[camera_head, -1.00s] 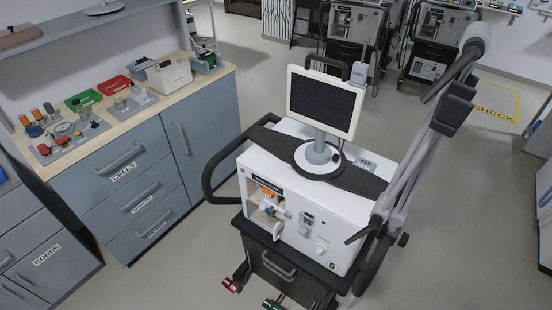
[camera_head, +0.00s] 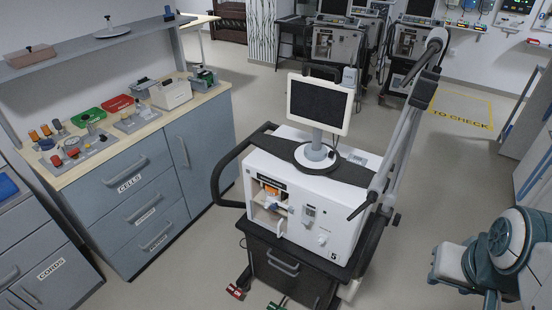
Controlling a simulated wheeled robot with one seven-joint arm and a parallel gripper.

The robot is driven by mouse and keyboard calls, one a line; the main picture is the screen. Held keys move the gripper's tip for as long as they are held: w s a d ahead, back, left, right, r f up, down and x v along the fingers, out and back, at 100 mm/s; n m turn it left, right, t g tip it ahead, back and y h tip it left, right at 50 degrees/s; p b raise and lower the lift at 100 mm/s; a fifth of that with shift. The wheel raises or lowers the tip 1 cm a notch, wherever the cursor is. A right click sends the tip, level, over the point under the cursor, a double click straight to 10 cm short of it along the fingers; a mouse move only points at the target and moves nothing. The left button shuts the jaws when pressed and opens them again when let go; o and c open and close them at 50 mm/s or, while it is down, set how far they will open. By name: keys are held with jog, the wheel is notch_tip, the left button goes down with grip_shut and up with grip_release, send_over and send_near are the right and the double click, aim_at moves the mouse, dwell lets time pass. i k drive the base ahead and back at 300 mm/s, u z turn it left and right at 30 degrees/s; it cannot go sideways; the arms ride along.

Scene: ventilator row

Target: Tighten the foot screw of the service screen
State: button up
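The service screen (camera_head: 319,103) has a dark display in a white frame. It stands upright on a short grey post on top of the white ventilator (camera_head: 300,215) marked 5. Its round foot (camera_head: 316,157) rests on the dark band across the ventilator's top. A foot screw is too small to make out. White and teal links, which look like my arm, show at the lower right. My gripper is not in view.
The ventilator stands on a dark cart (camera_head: 283,264) with a black side handle (camera_head: 222,180). A grey jointed support arm (camera_head: 405,120) rises along its right side. A workbench (camera_head: 165,119) with trays and tools is at the left. Open floor lies behind and to the right.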

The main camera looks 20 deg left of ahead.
aim_at(330, 154)
jog(key=u, duration=1)
jog(key=k, duration=0.35)
jog(key=z, duration=1.4)
jog(key=i, duration=1)
jog(key=u, duration=0.3)
